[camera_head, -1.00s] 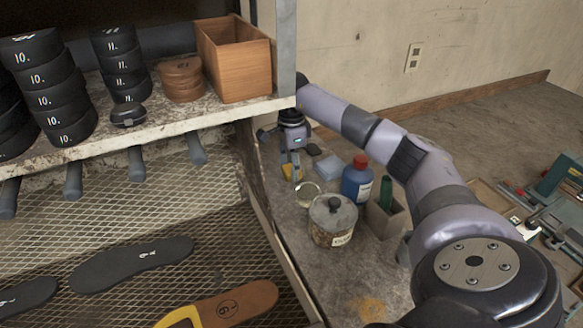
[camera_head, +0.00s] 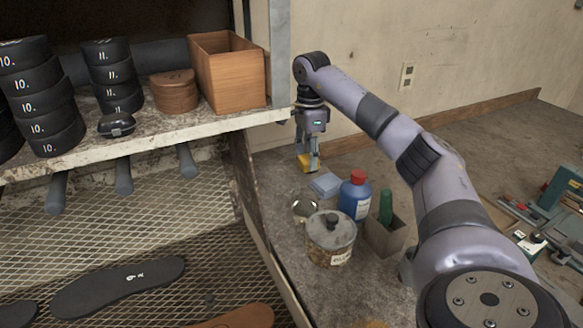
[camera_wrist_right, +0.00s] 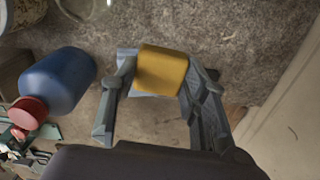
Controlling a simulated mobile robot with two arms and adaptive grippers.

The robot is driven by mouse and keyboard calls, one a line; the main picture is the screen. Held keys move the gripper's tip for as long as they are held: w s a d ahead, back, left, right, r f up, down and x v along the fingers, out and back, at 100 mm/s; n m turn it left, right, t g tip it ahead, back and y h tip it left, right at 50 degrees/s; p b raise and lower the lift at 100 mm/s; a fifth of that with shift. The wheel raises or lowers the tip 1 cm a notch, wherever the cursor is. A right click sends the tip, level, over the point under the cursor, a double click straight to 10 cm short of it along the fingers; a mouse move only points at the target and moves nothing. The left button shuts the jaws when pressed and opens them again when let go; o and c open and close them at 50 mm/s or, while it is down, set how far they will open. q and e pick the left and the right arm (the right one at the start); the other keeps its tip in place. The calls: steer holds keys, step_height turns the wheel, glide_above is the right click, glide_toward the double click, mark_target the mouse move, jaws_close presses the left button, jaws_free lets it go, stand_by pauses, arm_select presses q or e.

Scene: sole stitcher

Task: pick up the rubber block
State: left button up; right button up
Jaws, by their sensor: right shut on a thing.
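The rubber block (camera_head: 306,161) is a small yellow block. It is held between the fingers of my right gripper (camera_head: 309,165), above the back of the grey bench. In the right wrist view the yellow block (camera_wrist_right: 162,70) sits between the two fingertips of the right gripper (camera_wrist_right: 157,82), which are shut on its sides. The fingers hide part of it in the head view. My left gripper is not in view.
A shelf with a wooden box (camera_head: 230,75) is left of the gripper.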

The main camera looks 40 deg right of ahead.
steer(key=s+d+b, duration=0.1)
steer(key=s+d, duration=0.3)
steer(key=d, duration=0.9)
steer(key=shift+d, duration=0.15)
steer(key=shift+s, duration=0.1)
